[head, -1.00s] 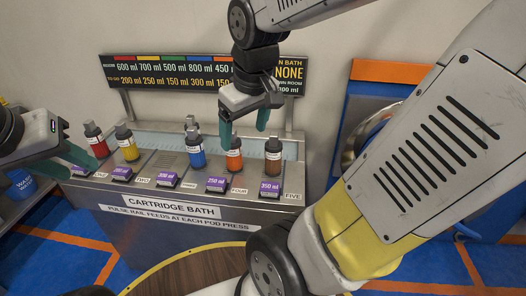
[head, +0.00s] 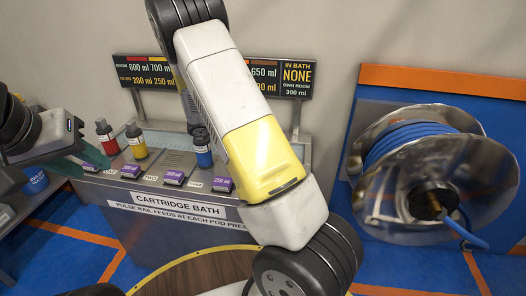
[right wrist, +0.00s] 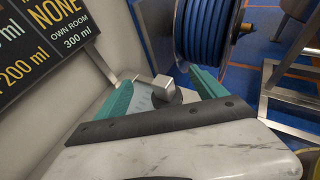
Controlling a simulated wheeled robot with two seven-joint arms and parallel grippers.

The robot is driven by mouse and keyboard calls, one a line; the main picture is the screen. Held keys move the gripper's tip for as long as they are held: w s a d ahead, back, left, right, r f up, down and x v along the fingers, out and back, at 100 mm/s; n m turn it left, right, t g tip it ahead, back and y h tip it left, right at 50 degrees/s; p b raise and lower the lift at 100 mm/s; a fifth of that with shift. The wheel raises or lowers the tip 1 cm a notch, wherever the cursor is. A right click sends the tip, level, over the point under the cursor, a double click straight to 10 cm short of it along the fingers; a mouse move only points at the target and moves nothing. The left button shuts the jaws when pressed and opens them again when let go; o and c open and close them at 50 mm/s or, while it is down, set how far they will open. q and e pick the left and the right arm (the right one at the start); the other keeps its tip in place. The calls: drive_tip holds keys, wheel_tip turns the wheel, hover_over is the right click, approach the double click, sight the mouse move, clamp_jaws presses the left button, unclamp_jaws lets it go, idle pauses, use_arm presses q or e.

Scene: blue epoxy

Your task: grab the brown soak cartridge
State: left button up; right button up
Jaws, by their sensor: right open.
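The brown soak cartridge does not show in either current view; my right arm covers the right end of the cartridge bath (head: 200,226) in the head view. My right gripper (right wrist: 161,76) is open in the right wrist view, with its teal fingers apart. A small grey metal fitting (right wrist: 163,88) shows between and beyond the fingers, and no cartridge shows there. In the head view the right gripper is hidden behind its own arm. My left gripper (head: 92,160) is at the left, near the bath's left end; its jaw gap is unclear.
Red (head: 107,139), yellow (head: 136,142) and blue (head: 202,150) cartridges stand on the bath. Purple-labelled pods (head: 174,177) line its front edge. A sign board (head: 297,80) stands behind. A blue hose reel (head: 415,165) is at the right.

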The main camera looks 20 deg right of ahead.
wheel_tip(320, 180, down, 8)
drive_tip(key=x, duration=0.7)
drive_tip(key=shift+d+r, duration=0.15)
drive_tip(key=shift+d, duration=0.05)
drive_tip(key=c, duration=1.6)
drive_tip(key=shift+c, duration=0.8)
drive_tip(key=shift+r, duration=0.15)
